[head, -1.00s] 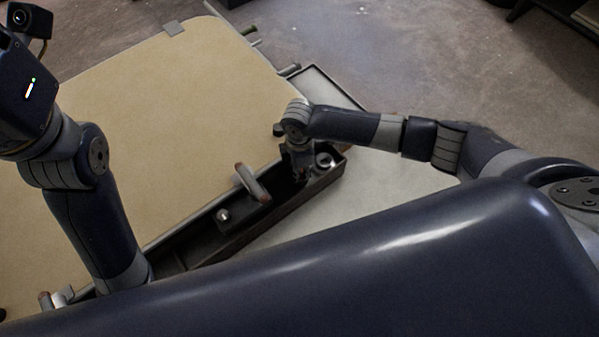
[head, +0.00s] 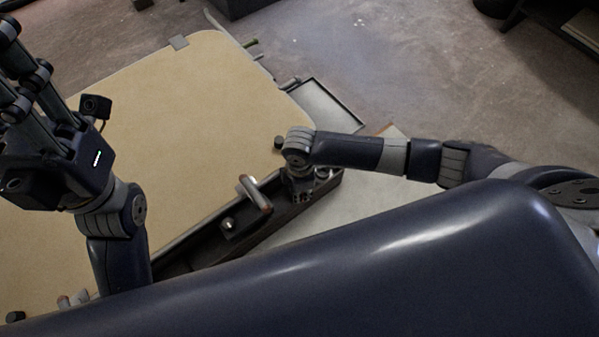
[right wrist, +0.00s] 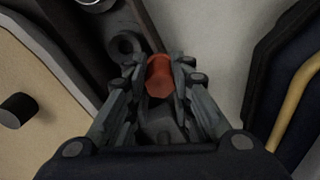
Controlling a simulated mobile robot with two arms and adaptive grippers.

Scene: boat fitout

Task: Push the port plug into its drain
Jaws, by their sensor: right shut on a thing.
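In the right wrist view an orange-red plug (right wrist: 159,76) sits between the fingers of my right gripper (right wrist: 158,66), which is shut on it. A dark round fitting with a hole (right wrist: 125,45), perhaps a drain, is just beyond the fingertips to the left, apart from the plug. In the head view my right gripper (head: 299,187) points down at the right end of a dark trough (head: 272,226); the plug is hidden there. My left gripper (head: 45,110) is raised at the upper left, away from the trough, its fingertips partly cut off by the frame.
A large tan board (head: 170,120) lies beside the trough. A handle with a brown grip (head: 256,192) stands up from the trough, left of my right gripper. A grey tray (head: 325,105) lies behind. A dark knob (right wrist: 17,110) shows on the board in the wrist view.

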